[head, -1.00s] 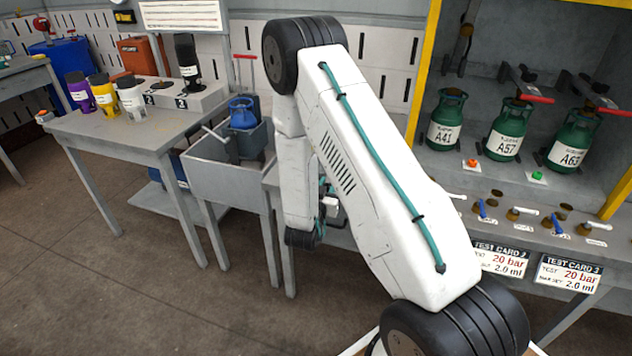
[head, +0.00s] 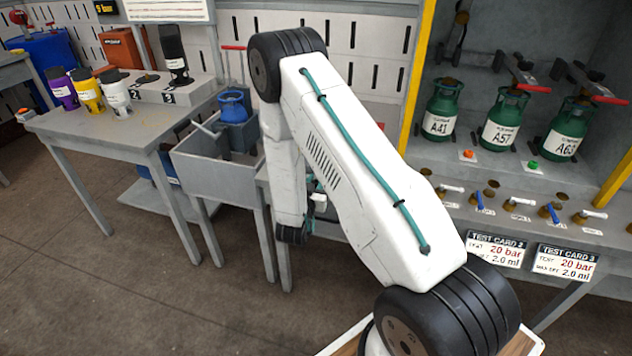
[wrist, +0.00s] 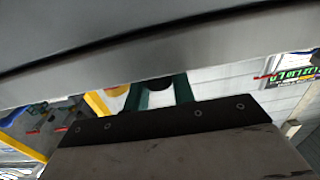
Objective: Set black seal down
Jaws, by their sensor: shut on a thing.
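My gripper (head: 316,203) is mostly hidden behind my white arm in the head view; only a small part shows, in front of the benches. In the wrist view the gripper (wrist: 155,103) shows as a black bar with screws and a broad grey-brown plate, under a large grey surface across the top. What lies between the jaws is hidden, and I cannot make out a black seal there. A black container with a white label (head: 174,54) stands upright on a numbered grey block (head: 190,90) at the left, apart from my gripper.
Purple (head: 62,90), yellow (head: 88,92) and white (head: 116,95) containers stand on the left table (head: 120,128). Green cylinders (head: 440,112) stand in the yellow-framed bay at right. The floor (head: 110,290) at front left is clear.

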